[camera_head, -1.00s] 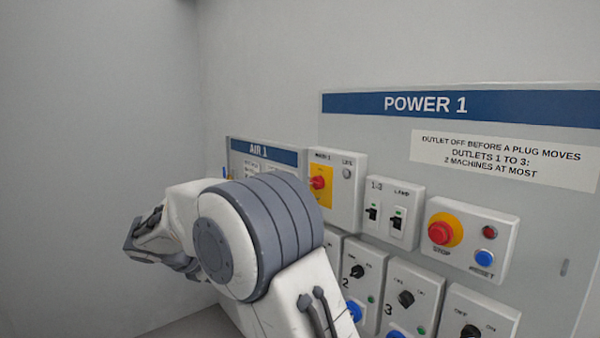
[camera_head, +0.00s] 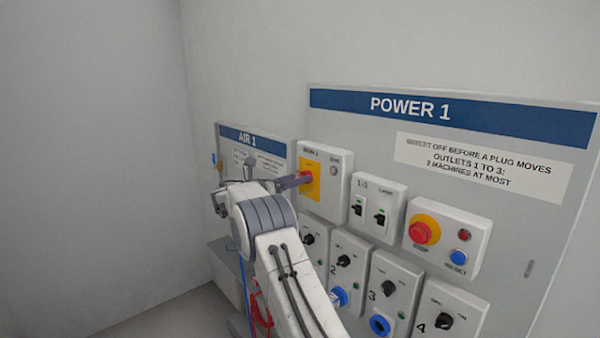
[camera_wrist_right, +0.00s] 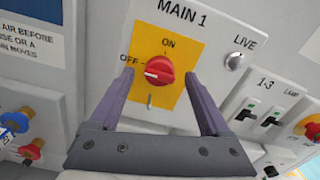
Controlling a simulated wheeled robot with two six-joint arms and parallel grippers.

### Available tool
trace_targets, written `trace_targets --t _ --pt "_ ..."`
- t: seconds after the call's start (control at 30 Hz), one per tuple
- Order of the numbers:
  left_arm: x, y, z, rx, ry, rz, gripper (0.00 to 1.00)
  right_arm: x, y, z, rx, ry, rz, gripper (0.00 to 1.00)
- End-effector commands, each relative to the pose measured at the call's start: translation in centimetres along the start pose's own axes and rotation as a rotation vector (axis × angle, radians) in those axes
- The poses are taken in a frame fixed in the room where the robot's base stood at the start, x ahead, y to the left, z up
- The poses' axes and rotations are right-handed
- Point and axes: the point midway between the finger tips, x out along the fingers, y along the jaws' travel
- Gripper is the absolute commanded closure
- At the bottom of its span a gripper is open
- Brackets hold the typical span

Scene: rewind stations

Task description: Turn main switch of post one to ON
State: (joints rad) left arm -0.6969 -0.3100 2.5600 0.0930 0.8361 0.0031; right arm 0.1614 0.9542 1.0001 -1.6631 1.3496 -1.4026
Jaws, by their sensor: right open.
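The main switch of post one is a red round knob (camera_wrist_right: 158,70) on a yellow plate (camera_wrist_right: 185,48) on the MAIN 1 box (camera_wrist_right: 212,18). Its white mark points left, towards OFF; ON is printed above it. In the head view, the knob (camera_head: 306,176) is partly hidden by my gripper. My right gripper (camera_wrist_right: 159,76) is open, with one finger on each side of the knob in the wrist view. I cannot tell whether the fingers touch it. In the head view, the right gripper (camera_head: 293,181) reaches the box from the left. My left gripper is not in view.
Right of the box are the 1-3 and lamp switches (camera_head: 371,208) and the red stop button (camera_head: 424,229). Several outlet boxes with black knobs sit below. The AIR 1 panel (camera_head: 256,138) is at the left. A blue hose (camera_head: 243,290) and a red hose (camera_head: 262,305) hang below.

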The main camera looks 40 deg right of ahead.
Motion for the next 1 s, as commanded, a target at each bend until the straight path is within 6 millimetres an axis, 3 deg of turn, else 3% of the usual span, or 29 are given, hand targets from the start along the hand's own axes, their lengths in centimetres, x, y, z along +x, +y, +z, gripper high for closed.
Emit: trace_targets --t 0.2,0.5,0.57,0.7,0.73,1.0 --pt "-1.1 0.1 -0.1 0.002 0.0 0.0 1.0 2.1 0.0 0.1 0.0 0.001 0.0 0.19" --pt "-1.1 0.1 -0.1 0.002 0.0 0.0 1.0 2.3 0.0 -0.1 0.001 0.001 0.001 0.19" --pt "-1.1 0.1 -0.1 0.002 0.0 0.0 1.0 2.3 0.0 -0.1 0.001 0.001 0.001 0.38" --pt "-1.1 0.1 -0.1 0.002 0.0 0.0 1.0 2.3 0.0 -0.1 0.001 0.001 0.001 0.91" --pt "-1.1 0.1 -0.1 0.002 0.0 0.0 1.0 2.3 0.0 -0.1 0.001 0.001 0.001 1.0" --pt "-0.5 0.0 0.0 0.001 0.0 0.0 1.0 2.3 0.1 -0.2 0.029 0.001 0.001 1.0"
